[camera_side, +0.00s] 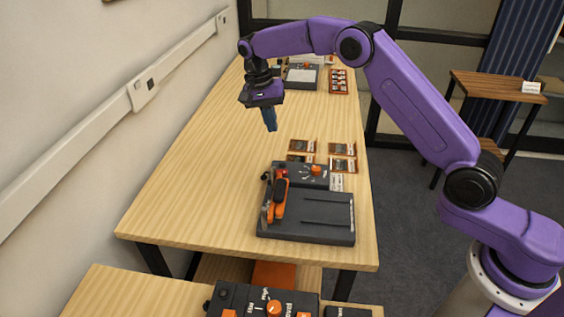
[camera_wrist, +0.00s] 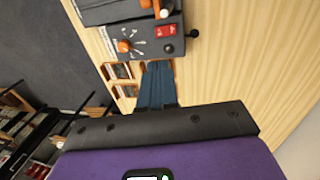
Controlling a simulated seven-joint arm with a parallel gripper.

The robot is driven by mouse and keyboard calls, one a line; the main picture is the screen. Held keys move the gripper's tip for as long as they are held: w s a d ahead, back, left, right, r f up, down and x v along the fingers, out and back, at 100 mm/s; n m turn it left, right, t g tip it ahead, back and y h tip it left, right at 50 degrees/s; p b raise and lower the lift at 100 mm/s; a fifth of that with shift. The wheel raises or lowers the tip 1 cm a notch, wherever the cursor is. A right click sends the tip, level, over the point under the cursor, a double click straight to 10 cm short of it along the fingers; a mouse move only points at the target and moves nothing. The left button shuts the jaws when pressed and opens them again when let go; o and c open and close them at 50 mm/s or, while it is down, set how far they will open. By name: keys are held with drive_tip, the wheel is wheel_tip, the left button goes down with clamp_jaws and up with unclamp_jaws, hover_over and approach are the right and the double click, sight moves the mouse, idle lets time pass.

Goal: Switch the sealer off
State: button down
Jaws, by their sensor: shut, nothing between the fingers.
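The sealer (camera_side: 325,215) is a dark grey machine with an orange-handled arm (camera_side: 278,200) along its left side, in the middle of the near half of the table. Its control panel also shows at the top of the wrist view, with a red rocker switch (camera_wrist: 166,30), an orange dial (camera_wrist: 124,46) and a black knob (camera_wrist: 169,48). I cannot tell which way the rocker is pressed. My gripper (camera_side: 271,128) is shut and empty, pointing down above the table beyond the sealer's panel. Its blue fingers (camera_wrist: 157,68) appear just below the panel in the wrist view, apart from the switch.
Several small framed cards (camera_side: 342,150) lie behind the sealer. Another dark device (camera_side: 300,75) and an orange rack (camera_side: 339,80) stand at the far end. A control box with orange knobs (camera_side: 262,300) sits on a nearer table. The table's left side is clear, beside the wall.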

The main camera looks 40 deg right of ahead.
sight(284, 171)
drive_tip(key=f, duration=0.4)
drive_tip(key=s+d+f, duration=0.1)
drive_tip(key=f, duration=0.4)
drive_tip(key=s+d+f, duration=0.1)
drive_tip(key=f, duration=0.3)
drive_tip(key=shift+f, duration=0.3)
